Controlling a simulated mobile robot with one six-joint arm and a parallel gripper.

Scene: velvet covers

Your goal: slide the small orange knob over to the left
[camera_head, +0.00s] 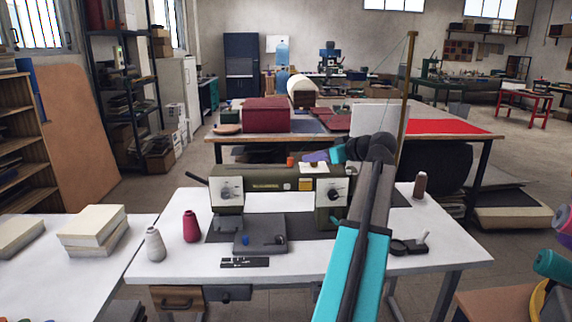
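The small orange knob (290,161) stands at the top edge of the olive-green machine (262,178) on the white table, left of my gripper. My gripper (308,157), with purple and teal parts, is at the end of my arm, just right of the knob. A small gap seems to lie between them in the picture; whether they touch in depth I cannot tell. The fingers are too small and bunched to show whether they are open or shut. What the knob is mounted on is hard to make out.
The white table (164,274) holds a grey cone (155,244), a crimson cone (191,226), a brown spool (420,185) and a black magnifier-like tool (408,246). An orange-yellow patch (306,184) is on the machine's front. The space left of the knob looks clear.

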